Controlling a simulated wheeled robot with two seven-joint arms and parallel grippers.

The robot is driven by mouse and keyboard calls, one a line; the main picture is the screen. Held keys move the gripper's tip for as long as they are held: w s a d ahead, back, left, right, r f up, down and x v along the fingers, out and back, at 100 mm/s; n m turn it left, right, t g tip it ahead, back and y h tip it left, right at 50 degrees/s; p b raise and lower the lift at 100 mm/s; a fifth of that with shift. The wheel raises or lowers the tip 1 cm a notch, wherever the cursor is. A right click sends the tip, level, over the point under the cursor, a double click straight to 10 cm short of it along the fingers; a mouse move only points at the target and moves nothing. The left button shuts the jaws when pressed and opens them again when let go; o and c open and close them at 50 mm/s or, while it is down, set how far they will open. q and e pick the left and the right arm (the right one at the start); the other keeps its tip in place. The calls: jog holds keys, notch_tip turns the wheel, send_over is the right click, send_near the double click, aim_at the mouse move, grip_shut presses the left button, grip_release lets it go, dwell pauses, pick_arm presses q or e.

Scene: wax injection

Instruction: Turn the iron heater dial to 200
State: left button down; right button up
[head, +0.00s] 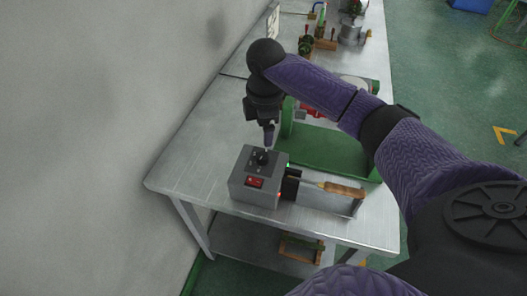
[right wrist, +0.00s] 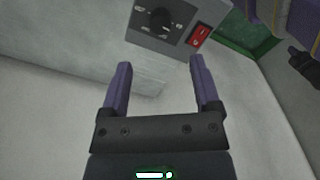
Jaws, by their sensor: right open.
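The iron heater (head: 258,180) is a grey box near the front end of the metal table. Its black dial (head: 262,158) sits on the top face, with a red switch (head: 254,183) beside it. In the right wrist view the dial (right wrist: 159,19) is at the top, beyond the fingertips, with the red switch (right wrist: 199,36) to its right. My right gripper (head: 268,138) points down just above the dial in the head view. In the right wrist view its fingers (right wrist: 157,78) are apart with nothing between them. Dial numbers are too small to read. My left gripper is not in view.
A wooden-handled iron (head: 340,189) rests on a grey stand right of the heater. A green machine (head: 325,150) stands behind it. More tools (head: 320,42) are at the table's far end. The table (head: 200,150) is bare left of the heater, beside the wall.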

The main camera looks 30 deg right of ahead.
aim_at(263, 155)
jog(key=f+b, duration=0.1)
jog(key=f, duration=0.4)
jog(key=f+b, duration=0.1)
jog(key=f, duration=0.3)
jog(key=shift+w+f+b, duration=0.2)
jog(key=shift+f+b, duration=0.1)
jog(key=shift+f, duration=0.05)
jog(key=c, duration=0.5)
jog(key=shift+r, duration=0.1)
grip_shut()
